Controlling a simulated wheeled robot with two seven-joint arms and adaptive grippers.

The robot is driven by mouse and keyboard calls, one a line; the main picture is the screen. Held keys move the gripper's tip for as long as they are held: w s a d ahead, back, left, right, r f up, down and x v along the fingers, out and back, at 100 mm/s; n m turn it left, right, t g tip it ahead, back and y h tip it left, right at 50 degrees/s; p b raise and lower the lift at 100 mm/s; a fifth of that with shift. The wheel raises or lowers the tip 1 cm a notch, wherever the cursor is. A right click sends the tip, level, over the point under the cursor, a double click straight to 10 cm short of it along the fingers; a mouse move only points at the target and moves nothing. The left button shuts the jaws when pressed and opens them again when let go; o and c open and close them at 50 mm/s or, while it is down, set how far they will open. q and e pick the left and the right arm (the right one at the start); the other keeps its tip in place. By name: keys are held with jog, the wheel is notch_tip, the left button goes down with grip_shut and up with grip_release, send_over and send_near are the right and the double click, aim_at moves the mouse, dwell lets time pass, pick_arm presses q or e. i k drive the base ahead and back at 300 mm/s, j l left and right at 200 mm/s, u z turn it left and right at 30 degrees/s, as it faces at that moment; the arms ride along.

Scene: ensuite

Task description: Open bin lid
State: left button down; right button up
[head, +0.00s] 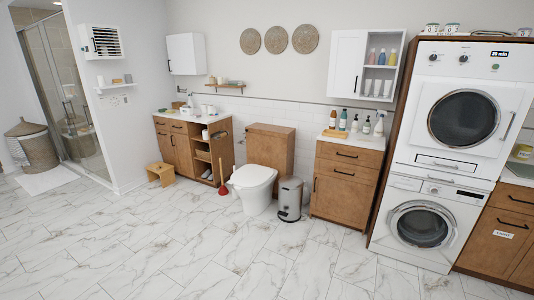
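A small metal pedal bin (290,200) stands on the floor between the white toilet (254,188) and a wooden cabinet (345,184). It is a silver-grey cylinder with a dark band near its base. Its rounded lid (291,183) looks closed. Neither of my grippers shows in the head view, and nothing is seen touching the bin.
A red plunger (223,189) stands left of the toilet. A small wooden stool (160,174) is near the left vanity (180,142). A stacked washer and dryer (424,213) stand at the right. The marble-tiled floor (200,250) in front is clear.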

aim_at(288, 182)
jog(key=i+j+z, duration=0.1)
jog(key=i, duration=1.7)
jog(key=i+j+z, duration=0.15)
jog(key=i+z, duration=0.15)
jog(key=i, duration=0.2)
jog(key=i+j+z, duration=0.25)
jog(key=i, duration=0.2)
jog(key=i+j+z, duration=0.3)
jog(key=i, duration=0.15)
